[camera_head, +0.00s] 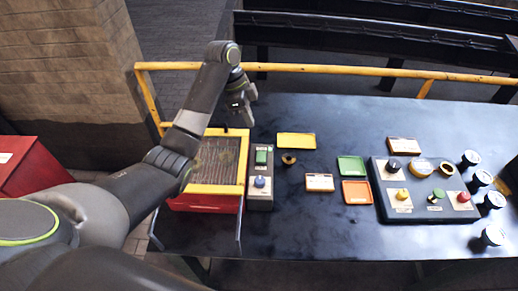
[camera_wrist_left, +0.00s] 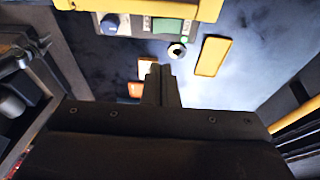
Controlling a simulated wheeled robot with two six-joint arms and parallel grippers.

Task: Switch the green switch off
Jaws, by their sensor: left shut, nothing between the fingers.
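The green switch (camera_head: 262,157) sits on the upper part of a narrow grey switch box (camera_head: 260,202), above a blue knob (camera_head: 259,182). My left gripper (camera_head: 246,110) hangs above the far table edge, beyond the box and apart from the switch. Its fingers (camera_wrist_left: 160,75) are shut and empty. My right gripper is not in view.
A red crate with a yellow rim (camera_head: 217,189) stands left of the box. A yellow rail (camera_head: 330,69) runs behind the table. Right of the box are a dark ring (camera_head: 289,159), a yellow plate (camera_head: 296,140), small trays and a control panel (camera_head: 421,214) with several knobs.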

